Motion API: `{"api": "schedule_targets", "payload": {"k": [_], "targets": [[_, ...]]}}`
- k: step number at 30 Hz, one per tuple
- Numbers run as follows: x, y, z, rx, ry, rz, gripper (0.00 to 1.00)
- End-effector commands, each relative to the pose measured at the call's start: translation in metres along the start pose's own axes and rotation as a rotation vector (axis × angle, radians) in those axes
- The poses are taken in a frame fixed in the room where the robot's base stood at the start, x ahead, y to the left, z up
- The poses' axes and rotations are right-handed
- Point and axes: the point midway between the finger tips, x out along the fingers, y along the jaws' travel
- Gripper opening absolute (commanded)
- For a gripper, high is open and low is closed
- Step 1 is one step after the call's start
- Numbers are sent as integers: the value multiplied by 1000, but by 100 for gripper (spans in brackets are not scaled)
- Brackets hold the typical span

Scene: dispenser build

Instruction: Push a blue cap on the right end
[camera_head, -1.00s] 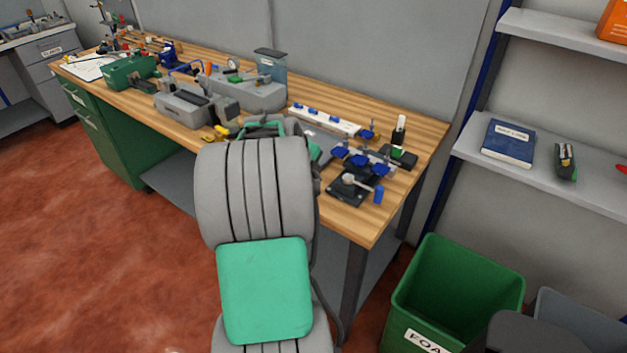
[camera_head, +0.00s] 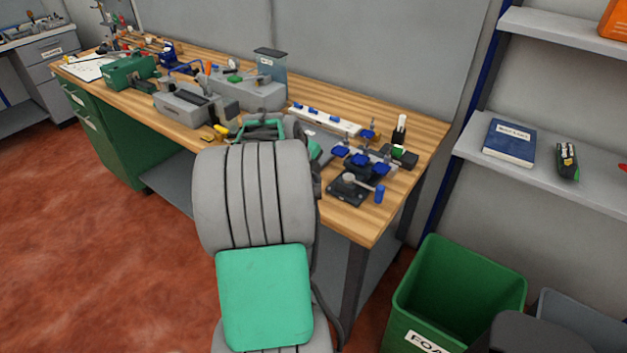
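A white strip (camera_head: 338,125) with several small blue caps (camera_head: 314,110) on it lies toward the back of the wooden bench. A dark fixture with blue knobs (camera_head: 359,160) stands in front of it at the bench's right end. A small blue cylinder (camera_head: 379,194) stands upright at the fixture's front right; I cannot tell whether it is a cap. My grey arm with its green pad reaches over the bench's front edge, left of the fixture. My gripper is mostly hidden behind the arm, so its fingertips and anything between them do not show clearly.
The wooden bench (camera_head: 405,145) has bare wood at its right end. Grey machines (camera_head: 250,92) and a green tool (camera_head: 130,72) stand to the left. A green bin (camera_head: 460,275) stands on the floor at right, below a shelf with a blue book (camera_head: 509,142).

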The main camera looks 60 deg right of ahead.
Motion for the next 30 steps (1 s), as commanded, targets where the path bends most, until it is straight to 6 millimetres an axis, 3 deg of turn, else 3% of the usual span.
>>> {"api": "schedule_targets", "payload": {"k": [30], "targets": [[0,0,8,0,0,0,0]]}}
